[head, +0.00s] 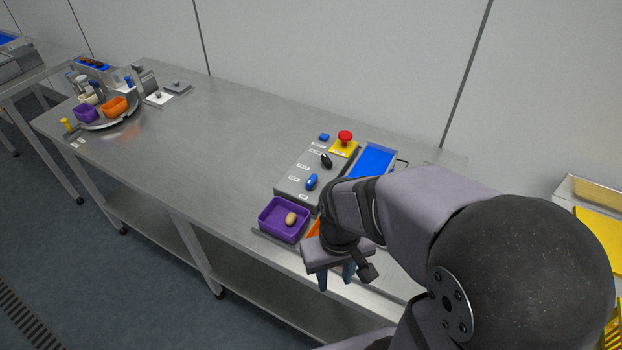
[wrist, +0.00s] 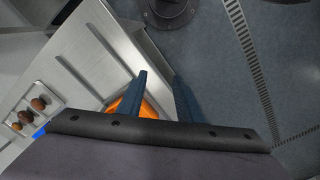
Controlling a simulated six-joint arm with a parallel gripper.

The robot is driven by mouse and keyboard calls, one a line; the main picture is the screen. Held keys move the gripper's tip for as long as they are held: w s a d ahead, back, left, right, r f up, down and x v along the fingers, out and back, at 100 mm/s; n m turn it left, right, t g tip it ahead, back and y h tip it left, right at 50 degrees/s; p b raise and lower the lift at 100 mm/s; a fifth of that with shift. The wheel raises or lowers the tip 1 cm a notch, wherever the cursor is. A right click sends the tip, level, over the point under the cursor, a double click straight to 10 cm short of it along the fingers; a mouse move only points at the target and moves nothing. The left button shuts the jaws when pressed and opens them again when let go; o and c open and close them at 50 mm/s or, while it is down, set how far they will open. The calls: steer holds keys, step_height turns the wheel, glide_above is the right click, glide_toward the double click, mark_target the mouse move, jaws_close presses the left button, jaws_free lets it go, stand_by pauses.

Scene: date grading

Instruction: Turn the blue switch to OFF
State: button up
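The blue switch (head: 311,181) is a small rounded knob on the grey control panel (head: 296,190), near the panel's front end. Small white labels lie beside it, too small to read. A black switch (head: 327,161) sits farther back on the same panel. My gripper (head: 336,279) is in front of the panel, low over the table's front edge, with its fingers pointing down. In the wrist view my gripper (wrist: 160,97) shows two blue fingers apart with nothing between them. The switch is not visible in the wrist view.
A red button (head: 345,137) on a yellow base stands at the panel's back. A purple bowl (head: 263,222) with a brown date (head: 291,218) is left of my gripper. An orange bowl (wrist: 148,110) is partly hidden by my fingers. The table's middle (head: 200,150) is clear.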

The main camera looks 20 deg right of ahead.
steer(key=w+d+r+n+t+h, duration=0.1)
steer(key=w+d+r+n+t, duration=0.15)
steer(key=w+r, duration=0.4)
steer(key=w+d+r+n+t+h, duration=0.1)
steer(key=w+d+r+n+h, duration=0.2)
steer(key=w, duration=0.6)
steer(key=n+y+b, duration=0.1)
steer(key=n+b, duration=0.1)
steer(key=n, duration=1.9)
glide_toward(311, 179)
steer(key=shift+w+d+f+g, duration=0.2)
steer(key=shift+w+f+g, duration=0.05)
steer(key=shift+w+f, duration=0.2)
steer(key=shift+f+p, duration=0.1)
steer(key=shift+p, duration=0.2)
steer(key=shift+p+x, duration=1)
steer(key=shift+x, duration=2.5)
steer(key=shift+c, duration=0.4)
jaws_close()
